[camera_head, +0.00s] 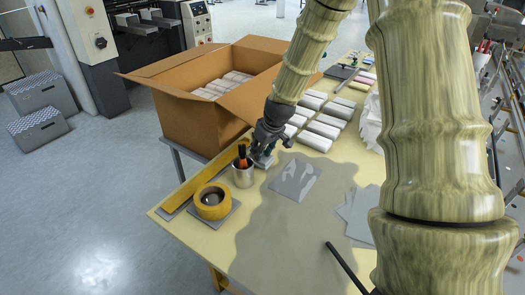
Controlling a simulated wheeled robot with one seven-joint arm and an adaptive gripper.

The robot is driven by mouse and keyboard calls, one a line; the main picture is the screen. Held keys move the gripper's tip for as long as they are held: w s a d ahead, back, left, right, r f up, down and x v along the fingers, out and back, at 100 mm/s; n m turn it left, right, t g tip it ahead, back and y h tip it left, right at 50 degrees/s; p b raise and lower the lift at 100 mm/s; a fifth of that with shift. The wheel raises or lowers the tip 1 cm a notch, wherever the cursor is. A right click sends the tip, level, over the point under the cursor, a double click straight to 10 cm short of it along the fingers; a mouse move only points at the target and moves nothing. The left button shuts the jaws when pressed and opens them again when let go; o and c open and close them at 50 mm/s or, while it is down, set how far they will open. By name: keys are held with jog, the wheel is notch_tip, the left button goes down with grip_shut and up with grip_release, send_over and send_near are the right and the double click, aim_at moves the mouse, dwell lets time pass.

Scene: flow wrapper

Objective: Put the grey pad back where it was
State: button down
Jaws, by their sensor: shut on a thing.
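My gripper (262,152) is shut low over the table, just right of the metal cup (242,176). A small pale grey pad (264,162) shows at its fingertips. The fingers partly hide it, and I cannot tell whether it touches the table. A larger flat grey sheet (295,180) with lighter patches lies to the right of my gripper. Another grey square (231,213) lies under the yellow tape roll (213,202) at the table's left edge.
The metal cup holds an orange-and-black item (242,154). An open cardboard box (190,121) of white packs stands behind. White packs (323,129) fill the table beyond my gripper. Grey sheets (357,222) and a dark rod (343,264) lie nearer. My arm hides the right side.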

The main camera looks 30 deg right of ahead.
jog(key=shift+f, duration=0.55)
jog(key=c, duration=1.2)
grip_release()
jog(key=shift+f, duration=0.1)
jog(key=shift+o, duration=0.2)
jog(key=shift+s+r, duration=0.15)
jog(key=shift+r, duration=0.55)
jog(key=v, duration=1.1)
jog(key=shift+b, duration=0.3)
jog(key=shift+f, duration=0.1)
